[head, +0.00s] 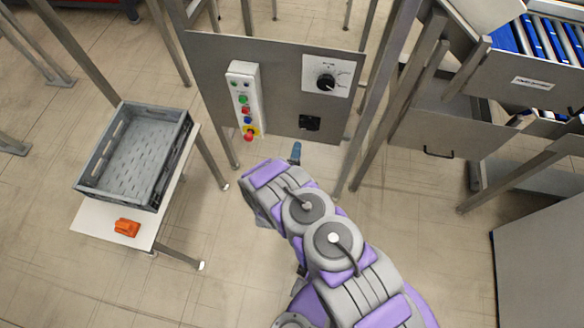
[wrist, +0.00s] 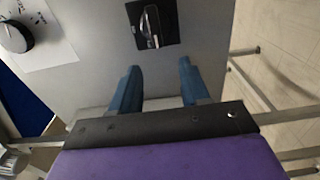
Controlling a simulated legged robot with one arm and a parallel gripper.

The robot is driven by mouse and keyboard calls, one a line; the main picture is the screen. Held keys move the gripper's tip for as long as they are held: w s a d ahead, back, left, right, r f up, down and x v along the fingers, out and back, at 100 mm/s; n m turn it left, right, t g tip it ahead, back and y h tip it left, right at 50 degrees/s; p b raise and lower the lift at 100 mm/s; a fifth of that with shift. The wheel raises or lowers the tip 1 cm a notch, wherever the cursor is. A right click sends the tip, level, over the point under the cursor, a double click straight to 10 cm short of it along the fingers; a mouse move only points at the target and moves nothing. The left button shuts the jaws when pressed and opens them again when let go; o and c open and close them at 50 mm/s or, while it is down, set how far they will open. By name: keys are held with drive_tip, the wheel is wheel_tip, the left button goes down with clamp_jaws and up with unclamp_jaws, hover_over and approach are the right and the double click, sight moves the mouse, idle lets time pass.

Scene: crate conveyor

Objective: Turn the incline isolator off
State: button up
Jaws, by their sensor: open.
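A black square switch with a turn handle (head: 310,122) sits low on the grey panel (head: 285,95). It looks like the isolator, but I can read no name on it. In the wrist view the switch (wrist: 152,25) is at the top centre, and its handle runs roughly up and down the picture. My gripper (wrist: 160,70) is open, with its two blue fingers apart and nothing between them. The switch lies beyond the fingertips, roughly in line with the gap and not touched. In the head view my gripper (head: 296,152) shows just below the panel's lower edge.
A black dial on a white plate (head: 326,83) is above the switch. A button box with a red stop button (head: 250,134) is to its left. A grey crate (head: 98,150) and an orange object (head: 127,228) stand on a white table at left. Metal posts flank the panel.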

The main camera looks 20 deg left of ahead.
drive_tip(key=p+v, duration=0.1)
drive_tip(key=v, duration=0.7)
drive_tip(key=shift+p, duration=0.3)
drive_tip(key=shift+w+a, duration=0.1)
drive_tip(key=w+r+m+g+h, duration=0.3)
drive_tip(key=w+r+m+g, duration=0.3)
drive_tip(key=w+r+m, duration=0.55)
drive_tip(key=d+r+m+g, duration=0.1)
drive_tip(key=d+r+g, duration=0.2)
drive_tip(key=d+r, duration=0.3)
drive_tip(key=d+r+m+g, duration=0.15)
drive_tip(key=d+r, duration=0.25)
drive_tip(key=r, duration=0.4)
drive_tip(key=s+d+r+m+g, duration=0.3)
drive_tip(key=s+d+r+g, duration=0.2)
drive_tip(key=s+d+r, duration=0.75)
drive_tip(key=s+d+r+m+g, duration=0.2)
drive_tip(key=s+d, duration=0.4)
drive_tip(key=s, duration=0.5)
drive_tip(key=s+d+r+m+g+h, duration=0.1)
drive_tip(key=s+d+r, duration=0.3)
drive_tip(key=s, duration=0.8)
drive_tip(key=shift+s+d+r+m+g, duration=0.3)
drive_tip(key=shift+d+r+m+g, duration=0.1)
drive_tip(key=shift+d, duration=0.75)
